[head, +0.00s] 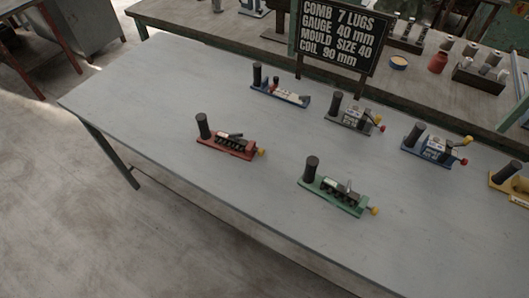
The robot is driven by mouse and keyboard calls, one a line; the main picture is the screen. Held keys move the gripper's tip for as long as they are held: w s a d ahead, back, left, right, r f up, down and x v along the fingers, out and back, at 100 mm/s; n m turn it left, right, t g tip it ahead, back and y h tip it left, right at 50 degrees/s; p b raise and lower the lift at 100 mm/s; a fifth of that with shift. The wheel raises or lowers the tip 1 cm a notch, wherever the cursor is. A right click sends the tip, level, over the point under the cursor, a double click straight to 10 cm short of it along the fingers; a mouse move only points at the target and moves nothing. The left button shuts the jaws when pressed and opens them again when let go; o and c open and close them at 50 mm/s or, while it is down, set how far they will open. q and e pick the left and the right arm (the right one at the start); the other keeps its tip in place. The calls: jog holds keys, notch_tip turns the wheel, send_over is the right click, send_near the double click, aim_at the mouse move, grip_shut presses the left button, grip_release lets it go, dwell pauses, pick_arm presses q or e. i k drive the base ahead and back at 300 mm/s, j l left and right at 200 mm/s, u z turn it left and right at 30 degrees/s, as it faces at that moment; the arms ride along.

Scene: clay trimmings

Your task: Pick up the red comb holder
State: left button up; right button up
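The red comb holder (226,149) sits on the grey table (130,105), left of the table's middle in the head view. It has a red base, an upright black cylindrical handle at its left end, a dark toothed part along the middle and a yellow knob at its right end. It stands apart from the other holders, and nothing touches it. Neither of my grippers shows in the head view.
A green holder (335,195) stands to the right, nearer the front edge. Blue (280,95), grey (352,118), another blue (432,150) and yellow (510,186) holders stand behind and right. A black sign (340,35) rises behind. The table's left end is clear.

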aim_at(219, 140)
jog(key=i+j+z, duration=0.25)
jog(key=j, duration=0.25)
jog(key=j+z, duration=0.25)
jog(key=j, duration=0.2)
jog(key=j+z, duration=0.25)
jog(key=j, duration=0.3)
jog(key=i, duration=0.05)
